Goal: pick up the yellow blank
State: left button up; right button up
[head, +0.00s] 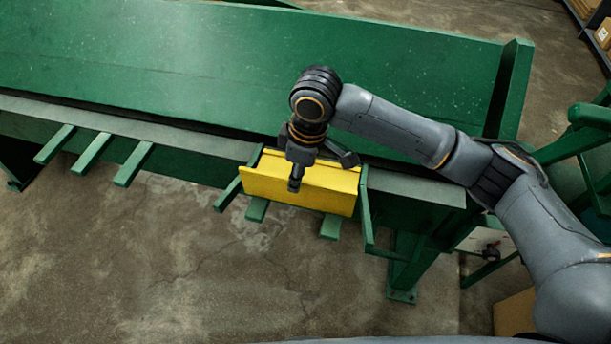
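The yellow blank (325,192) is a bright, folded-looking panel in the head view. It rests on green support arms at the front edge of the green machine, with a green upright at each end. My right gripper (319,171) hangs over its upper edge. One dark finger shows in front of the yellow face and another dark part sticks out to the right near the top edge. The fingers look spread apart, and whether they touch the blank is hidden. My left gripper is not in view.
The long green machine bed (240,65) fills the back. Several green bars (90,153) jut from its front edge on the left. A green stand is at the right, and a cardboard box (515,312) lies low right. The concrete floor (150,260) in front is clear.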

jog(key=p, duration=0.1)
send_over(297, 204)
jog(key=shift+w+f, duration=0.15)
jog(key=shift+f, duration=2.8)
grip_shut()
